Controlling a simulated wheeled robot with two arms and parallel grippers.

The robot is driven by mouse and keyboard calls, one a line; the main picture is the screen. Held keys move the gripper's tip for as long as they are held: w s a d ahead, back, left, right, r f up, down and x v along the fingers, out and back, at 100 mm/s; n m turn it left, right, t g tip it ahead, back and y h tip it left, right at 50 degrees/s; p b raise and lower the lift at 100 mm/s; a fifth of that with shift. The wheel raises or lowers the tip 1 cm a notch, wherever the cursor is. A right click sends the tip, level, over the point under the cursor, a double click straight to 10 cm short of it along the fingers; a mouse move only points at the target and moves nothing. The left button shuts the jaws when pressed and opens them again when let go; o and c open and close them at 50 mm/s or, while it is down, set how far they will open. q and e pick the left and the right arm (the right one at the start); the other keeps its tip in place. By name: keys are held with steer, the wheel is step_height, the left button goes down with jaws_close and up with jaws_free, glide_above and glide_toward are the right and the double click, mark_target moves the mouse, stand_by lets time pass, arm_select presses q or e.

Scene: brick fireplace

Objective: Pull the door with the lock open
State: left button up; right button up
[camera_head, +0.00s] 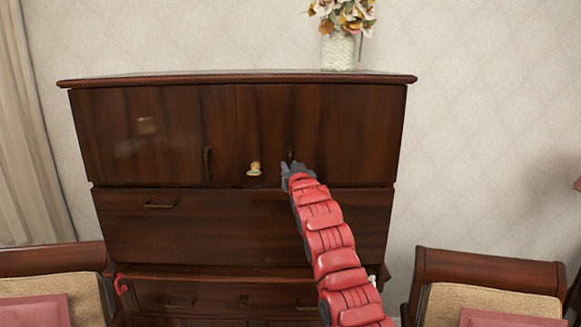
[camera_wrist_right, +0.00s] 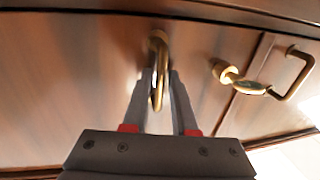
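The dark wooden cabinet (camera_head: 240,225) has two upper doors, both closed. The right door (camera_head: 345,130) carries a brass lock with a key (camera_head: 254,168), which also shows in the right wrist view (camera_wrist_right: 229,74). The door's curved brass handle (camera_wrist_right: 158,70) is just right of the lock in the head view. My right gripper (camera_head: 290,168) is at this handle. In the right wrist view its fingers (camera_wrist_right: 162,88) stand on both sides of the handle and appear closed on it. The left door (camera_head: 150,130) has its own handle (camera_head: 207,162). My left gripper is out of view.
A vase of flowers (camera_head: 340,50) stands on the cabinet top. A wide drawer (camera_head: 240,228) lies below the doors. Chairs stand at the lower left (camera_head: 55,262) and lower right (camera_head: 490,268). The space directly before the doors looks clear apart from my arm.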

jaws_close()
stand_by(1.4)
